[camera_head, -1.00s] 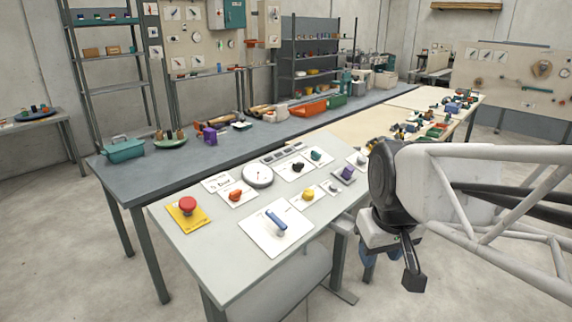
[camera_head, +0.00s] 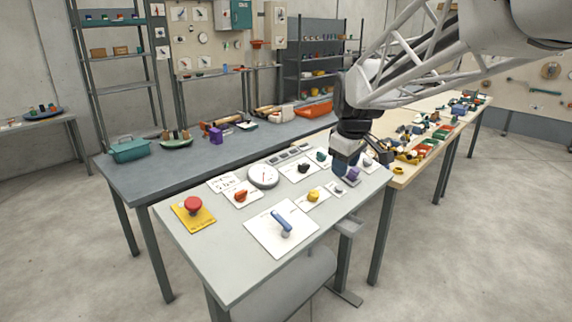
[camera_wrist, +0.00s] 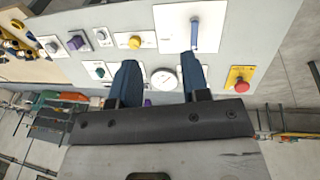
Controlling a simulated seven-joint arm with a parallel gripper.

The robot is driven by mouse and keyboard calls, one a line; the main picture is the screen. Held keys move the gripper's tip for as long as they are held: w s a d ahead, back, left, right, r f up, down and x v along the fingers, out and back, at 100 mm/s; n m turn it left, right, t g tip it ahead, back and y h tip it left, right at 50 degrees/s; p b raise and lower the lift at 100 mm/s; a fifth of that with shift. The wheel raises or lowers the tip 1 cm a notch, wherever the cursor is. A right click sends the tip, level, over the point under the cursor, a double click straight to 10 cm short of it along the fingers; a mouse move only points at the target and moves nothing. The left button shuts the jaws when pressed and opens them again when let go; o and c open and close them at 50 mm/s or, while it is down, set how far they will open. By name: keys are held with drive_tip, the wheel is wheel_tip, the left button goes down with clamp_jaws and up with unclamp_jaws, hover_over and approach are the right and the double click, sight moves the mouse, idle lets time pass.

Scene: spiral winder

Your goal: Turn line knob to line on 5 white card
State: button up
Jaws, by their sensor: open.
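The sloping grey panel table (camera_head: 215,262) carries several white cards with knobs. They hold a yellow knob (camera_head: 313,195), an orange knob (camera_head: 240,196), a black knob (camera_head: 304,167), a purple knob (camera_head: 352,174), a small grey knob (camera_head: 338,188) and a blue lever (camera_head: 282,224). Line marks and card numbers are too small to read, so I cannot tell which is the line knob. My gripper (camera_wrist: 160,62) is open and empty, above the panel's far right part. In the wrist view the yellow knob (camera_wrist: 135,42) shows between and beyond the fingers.
A round white gauge (camera_head: 263,176) and a red button (camera_head: 193,205) on a yellow plate share the panel. Behind runs a long grey bench with a teal box (camera_head: 129,149). A wooden table with small parts (camera_head: 420,148) stands right. Air above the panel's left half is clear.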

drive_tip(key=w+a+f+n, duration=0.1)
drive_tip(key=w+f+n, duration=0.15)
drive_tip(key=w, duration=0.75)
drive_tip(key=w+a+f+n, duration=0.1)
drive_tip(key=w+a+n, duration=0.15)
drive_tip(key=w, duration=0.75)
drive_tip(key=n, duration=0.7)
hover_over(302, 164)
drive_tip(key=s, duration=0.2)
drive_tip(key=s+f+x, duration=0.1)
drive_tip(key=s+x, duration=0.1)
drive_tip(key=x, duration=0.7)
drive_tip(key=shift+s+d+y, duration=0.1)
drive_tip(key=shift+d+y, duration=0.2)
drive_tip(key=shift+d, duration=0.15)
drive_tip(key=shift+x, duration=3.85)
drive_tip(key=shift+c, duration=0.3)
clamp_jaws()
